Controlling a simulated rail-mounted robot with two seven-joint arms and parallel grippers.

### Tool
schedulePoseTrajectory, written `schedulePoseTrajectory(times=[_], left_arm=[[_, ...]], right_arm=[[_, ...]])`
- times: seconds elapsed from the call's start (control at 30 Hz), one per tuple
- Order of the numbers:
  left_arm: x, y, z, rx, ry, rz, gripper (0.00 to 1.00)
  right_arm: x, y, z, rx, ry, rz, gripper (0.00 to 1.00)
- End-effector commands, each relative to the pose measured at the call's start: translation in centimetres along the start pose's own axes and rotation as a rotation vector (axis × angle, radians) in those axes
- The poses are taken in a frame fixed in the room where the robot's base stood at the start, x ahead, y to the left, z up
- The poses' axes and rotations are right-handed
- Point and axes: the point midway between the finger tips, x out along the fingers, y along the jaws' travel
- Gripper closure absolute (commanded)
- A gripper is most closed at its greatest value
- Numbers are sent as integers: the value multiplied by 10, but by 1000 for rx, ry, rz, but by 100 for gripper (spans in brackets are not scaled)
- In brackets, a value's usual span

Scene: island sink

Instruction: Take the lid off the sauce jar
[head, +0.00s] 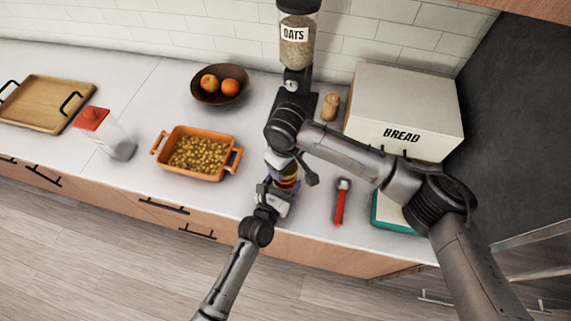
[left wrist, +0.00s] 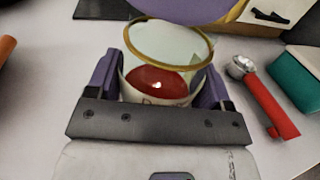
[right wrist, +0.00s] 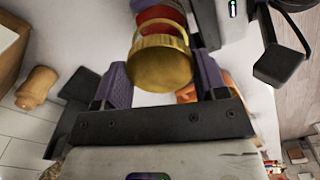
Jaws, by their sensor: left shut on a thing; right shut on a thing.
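The sauce jar (left wrist: 157,80) is clear glass with red sauce low inside and a gold-coloured rim. It stands upright between the purple fingers of my left gripper (left wrist: 160,82), which is shut on it. The jar also shows in the head view (head: 287,180), partly covered by my arms. My right gripper (right wrist: 163,85) is shut on the gold lid (right wrist: 162,68), directly above the jar. In the left wrist view the jar's mouth looks uncovered, with a purple, gold-edged round shape above it, seemingly the lid. The size of the gap is hard to tell.
A red-handled tool (head: 340,202) lies right of the jar, near a teal-edged item (head: 388,212). A bread box (head: 405,105), wooden shaker (head: 330,107) and oats jar (head: 296,40) stand behind. An orange baking dish (head: 198,154) sits left. Counter between dish and jar is clear.

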Motion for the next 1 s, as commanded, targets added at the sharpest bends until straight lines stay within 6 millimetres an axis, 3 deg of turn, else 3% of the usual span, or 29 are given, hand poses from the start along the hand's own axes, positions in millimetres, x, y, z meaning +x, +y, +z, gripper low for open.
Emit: schedulePoseTrajectory(times=[0.47, 0.83, 1.0], left_arm=[[0, 0, -2, 2, 3, 0, 92], [0, 0, -2, 1, 3, 0, 92], [0, 0, -2, 2, 3, 0, 92]], right_arm=[[-4, 0, 0, 0, 1, 0, 63], [-37, 0, 0, 0, 3, -1, 63], [-43, 0, 0, 0, -1, 0, 63]])
